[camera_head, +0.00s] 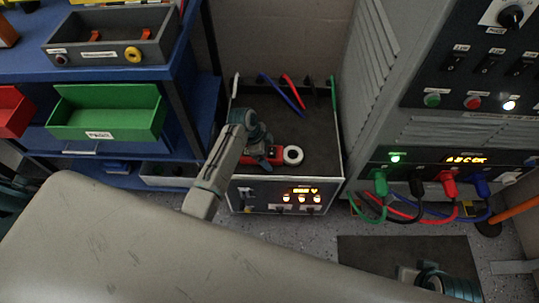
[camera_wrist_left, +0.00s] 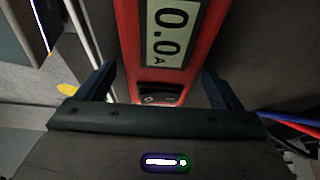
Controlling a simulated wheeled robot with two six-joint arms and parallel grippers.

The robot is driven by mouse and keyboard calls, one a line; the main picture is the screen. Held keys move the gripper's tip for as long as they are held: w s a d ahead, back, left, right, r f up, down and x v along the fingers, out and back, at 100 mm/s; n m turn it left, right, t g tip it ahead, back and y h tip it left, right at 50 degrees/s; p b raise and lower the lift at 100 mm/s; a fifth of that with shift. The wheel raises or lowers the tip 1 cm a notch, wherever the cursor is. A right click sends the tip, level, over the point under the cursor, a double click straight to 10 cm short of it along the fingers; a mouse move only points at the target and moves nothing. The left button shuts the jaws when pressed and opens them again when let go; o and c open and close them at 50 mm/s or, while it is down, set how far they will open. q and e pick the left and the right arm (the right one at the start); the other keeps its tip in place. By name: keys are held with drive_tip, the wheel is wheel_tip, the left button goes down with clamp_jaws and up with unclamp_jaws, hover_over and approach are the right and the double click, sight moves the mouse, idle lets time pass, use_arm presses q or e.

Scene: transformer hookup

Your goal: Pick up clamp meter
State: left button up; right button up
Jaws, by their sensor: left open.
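The red clamp meter (camera_head: 276,161) lies on the dark top of a box-shaped unit, with a white ring at its right end. In the left wrist view the red meter body (camera_wrist_left: 123,30) shows a display reading 0.0 A. My left gripper (camera_head: 262,155) is over the meter in the head view and hides part of it. In the wrist view its open fingers (camera_wrist_left: 160,88) stand on either side of the meter body, with gaps visible. Part of my right arm shows at the bottom right of the head view; its jaws cannot be made out.
The unit (camera_head: 245,197) has a lit front panel, and blue and red leads at its back. A grey cabinet (camera_head: 365,100) with plugged cables stands right. A blue shelf (camera_head: 190,60) with a green bin (camera_head: 105,112) and a grey tray (camera_head: 90,45) stands left.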

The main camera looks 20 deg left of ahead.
use_arm(q)
drive_tip(key=shift+c, duration=0.5)
drive_tip(key=c, duration=1.2)
drive_tip(key=shift+o, duration=0.2)
